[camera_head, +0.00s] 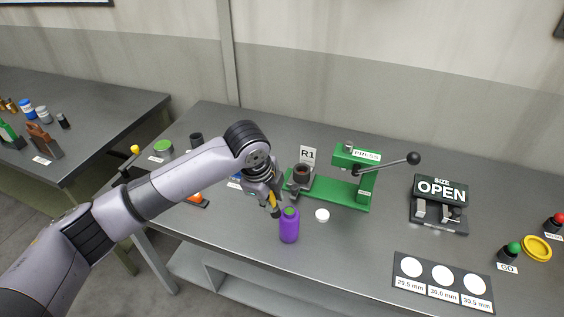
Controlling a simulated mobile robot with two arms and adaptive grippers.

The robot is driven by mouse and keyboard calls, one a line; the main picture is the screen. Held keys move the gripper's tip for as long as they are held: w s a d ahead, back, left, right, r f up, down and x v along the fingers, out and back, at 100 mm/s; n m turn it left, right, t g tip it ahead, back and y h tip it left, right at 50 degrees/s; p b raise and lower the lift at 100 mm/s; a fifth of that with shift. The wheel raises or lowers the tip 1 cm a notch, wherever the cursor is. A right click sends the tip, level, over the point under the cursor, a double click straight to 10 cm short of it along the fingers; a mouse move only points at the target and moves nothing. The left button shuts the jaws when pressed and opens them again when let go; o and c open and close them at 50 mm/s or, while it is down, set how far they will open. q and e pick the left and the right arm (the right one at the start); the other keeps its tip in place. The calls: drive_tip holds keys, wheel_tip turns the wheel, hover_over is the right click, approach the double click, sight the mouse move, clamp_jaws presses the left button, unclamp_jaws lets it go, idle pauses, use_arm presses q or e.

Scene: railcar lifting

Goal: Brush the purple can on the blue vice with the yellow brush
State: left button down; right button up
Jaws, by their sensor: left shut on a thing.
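The purple can (289,228), with a green top, stands upright near the front edge of the table. My left gripper (270,201) is just above and left of the can's top. It is shut on a yellow and dark thing, which looks like the yellow brush (272,199), with its dark end pointing down close to the can's rim. I cannot tell if they touch. My right gripper is out of view.
A green press (345,192) with a lever stands behind the can, by an R1 sign (308,156). A white disc (322,215) lies right of the can. A size gauge (439,205), a card with three circles (443,282) and a green button (513,248) are farther right.

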use_arm(q)
wheel_tip(320, 180, up, 5)
drive_tip(key=w+d+m+h+p, duration=0.1)
drive_tip(key=w+d+m, duration=0.2)
drive_tip(key=shift+m, duration=0.6)
wheel_tip(320, 180, down, 6)
drive_tip(key=b, duration=0.6)
drive_tip(key=shift+w+a+r+b, duration=0.1)
drive_tip(key=shift+a+r+b, duration=0.05)
drive_tip(key=shift+r+b, duration=0.15)
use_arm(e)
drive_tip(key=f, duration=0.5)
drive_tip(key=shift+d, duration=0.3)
use_arm(q)
drive_tip(key=shift+f, duration=0.1)
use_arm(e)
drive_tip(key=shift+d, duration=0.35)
use_arm(q)
drive_tip(key=shift+f, duration=0.5)
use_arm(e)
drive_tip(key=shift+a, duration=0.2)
use_arm(q)
drive_tip(key=shift+f+p, duration=0.15)
drive_tip(key=shift+p, duration=0.2)
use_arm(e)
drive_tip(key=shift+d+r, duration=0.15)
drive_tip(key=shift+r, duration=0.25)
